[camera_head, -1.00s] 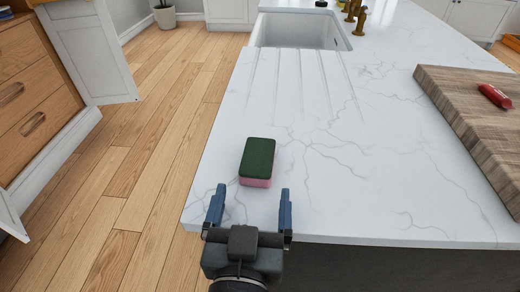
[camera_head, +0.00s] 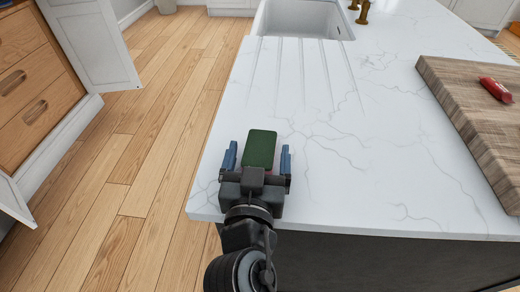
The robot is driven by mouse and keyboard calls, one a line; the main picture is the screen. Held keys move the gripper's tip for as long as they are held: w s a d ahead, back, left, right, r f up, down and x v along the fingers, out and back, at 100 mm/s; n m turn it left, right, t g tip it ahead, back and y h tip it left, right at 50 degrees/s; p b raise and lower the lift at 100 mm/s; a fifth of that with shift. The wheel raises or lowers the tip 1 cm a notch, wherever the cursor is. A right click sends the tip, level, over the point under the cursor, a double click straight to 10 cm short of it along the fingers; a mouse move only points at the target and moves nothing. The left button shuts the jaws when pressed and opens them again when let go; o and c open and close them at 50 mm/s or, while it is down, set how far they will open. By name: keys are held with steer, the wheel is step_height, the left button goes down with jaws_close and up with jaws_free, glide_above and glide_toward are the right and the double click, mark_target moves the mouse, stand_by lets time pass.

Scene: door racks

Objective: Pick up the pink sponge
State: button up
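The pink sponge (camera_head: 259,147) lies on the white marble counter (camera_head: 330,195) near its front left corner. Its dark green top faces up, and its pink lower layer is now mostly hidden from view. My gripper (camera_head: 258,158) is open, with one blue finger to the left of the sponge and one to the right. A small gap shows between each finger and the sponge. The palm of my gripper hides the sponge's near end.
A wooden cutting board (camera_head: 470,110) with a red object (camera_head: 495,90) on it lies at the right. A white sink (camera_head: 300,18) with drain grooves is at the back. Wooden drawers (camera_head: 35,85) and an open white door (camera_head: 95,45) stand at the left across the floor.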

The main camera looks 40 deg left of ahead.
steer(key=c, duration=1)
